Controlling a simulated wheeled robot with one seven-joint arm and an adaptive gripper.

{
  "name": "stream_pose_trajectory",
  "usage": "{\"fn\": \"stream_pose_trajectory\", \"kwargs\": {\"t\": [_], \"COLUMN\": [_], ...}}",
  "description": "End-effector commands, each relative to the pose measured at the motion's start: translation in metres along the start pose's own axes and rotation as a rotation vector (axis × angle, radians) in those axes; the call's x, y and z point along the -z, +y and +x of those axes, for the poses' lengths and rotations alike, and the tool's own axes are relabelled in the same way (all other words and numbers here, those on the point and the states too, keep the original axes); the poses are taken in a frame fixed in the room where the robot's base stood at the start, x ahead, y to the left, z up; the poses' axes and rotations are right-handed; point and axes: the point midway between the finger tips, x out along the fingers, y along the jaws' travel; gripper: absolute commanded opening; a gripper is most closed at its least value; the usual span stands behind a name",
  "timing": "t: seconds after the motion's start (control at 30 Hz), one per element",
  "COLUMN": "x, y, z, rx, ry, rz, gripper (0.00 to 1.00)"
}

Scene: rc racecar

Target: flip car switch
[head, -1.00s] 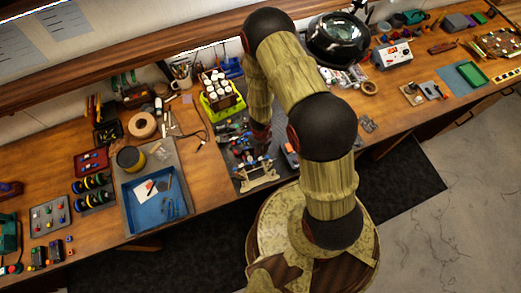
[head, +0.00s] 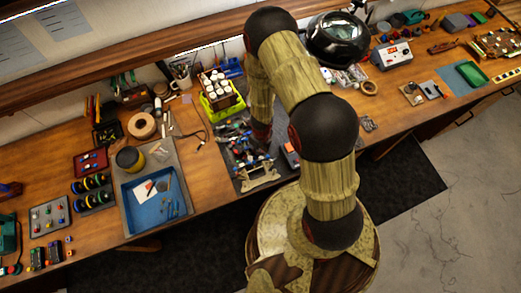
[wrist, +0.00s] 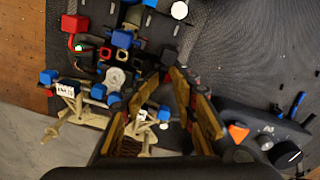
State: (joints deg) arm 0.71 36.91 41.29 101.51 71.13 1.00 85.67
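The stripped-down RC car (head: 246,152) lies on a dark mat on the workbench in the head view, partly behind my arm. In the wrist view its chassis (wrist: 118,76) shows as an open frame with blue, red and white parts and tan suspension arms. A small red part with a green light (wrist: 76,44) sits at its upper left; I cannot tell which part is the switch. My gripper (wrist: 166,76) points down at the right side of the chassis. Its two fingers are apart, with nothing seen held between them. My arm hides the gripper in the head view.
A dark box with an orange knob (wrist: 238,132) lies to the right of my fingers. A green crate of white bottles (head: 222,98) stands behind the car. A blue tray (head: 157,196) is to the left. Tools and small parts crowd the bench.

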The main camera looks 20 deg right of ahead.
Motion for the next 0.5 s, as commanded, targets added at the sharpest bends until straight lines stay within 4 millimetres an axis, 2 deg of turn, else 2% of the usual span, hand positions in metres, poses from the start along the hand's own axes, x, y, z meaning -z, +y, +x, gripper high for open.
{"fn": "stream_pose_trajectory", "kwargs": {"t": [0.5], "x": [0.002], "y": [-0.004], "z": [-0.033], "rx": [0.000], "ry": [0.000], "rz": [0.001], "gripper": [0.27]}}
